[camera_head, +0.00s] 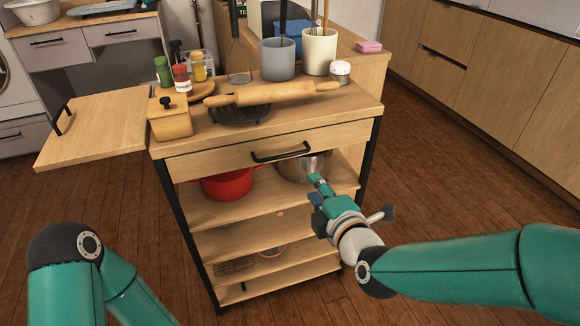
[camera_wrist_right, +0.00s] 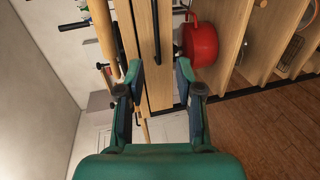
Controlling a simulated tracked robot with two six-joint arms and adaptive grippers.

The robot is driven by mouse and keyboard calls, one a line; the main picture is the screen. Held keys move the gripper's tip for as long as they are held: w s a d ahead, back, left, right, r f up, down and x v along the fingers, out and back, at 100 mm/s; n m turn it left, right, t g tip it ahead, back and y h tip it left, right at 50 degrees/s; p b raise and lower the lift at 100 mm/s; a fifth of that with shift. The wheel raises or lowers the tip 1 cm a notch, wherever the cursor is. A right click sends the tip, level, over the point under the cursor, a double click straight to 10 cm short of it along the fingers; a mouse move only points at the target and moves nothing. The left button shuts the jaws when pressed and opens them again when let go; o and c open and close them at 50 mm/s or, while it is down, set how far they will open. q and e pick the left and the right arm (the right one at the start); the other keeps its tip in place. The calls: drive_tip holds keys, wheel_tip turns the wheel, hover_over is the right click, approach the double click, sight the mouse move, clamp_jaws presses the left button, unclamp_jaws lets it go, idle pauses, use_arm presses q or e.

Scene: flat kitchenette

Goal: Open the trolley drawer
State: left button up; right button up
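The wooden trolley (camera_head: 345,146) stands in the middle of the head view. Its drawer front (camera_head: 215,163) sits just under the top and looks flush with the frame. A black bar handle (camera_head: 280,153) is on the drawer front; in the right wrist view the handle (camera_wrist_right: 156,35) runs upright between the fingers' directions. My right gripper (camera_head: 318,183) is in front of the trolley, just below and right of the handle. In the right wrist view its two fingers (camera_wrist_right: 160,75) are spread apart with nothing held. Contact with the handle cannot be told. My left gripper is out of view.
A rolling pin (camera_head: 275,94), a wooden box (camera_head: 170,119) and utensil pots (camera_head: 277,60) stand on the trolley top. A red pot (camera_head: 228,185) and a steel pot (camera_head: 302,166) sit on the shelf below. A side leaf (camera_head: 95,130) extends left. Floor is clear at right.

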sight(291, 153)
drive_tip(key=x, duration=1.6)
drive_tip(key=shift+w+a+r, duration=0.15)
drive_tip(key=shift+w, duration=0.25)
clamp_jaws()
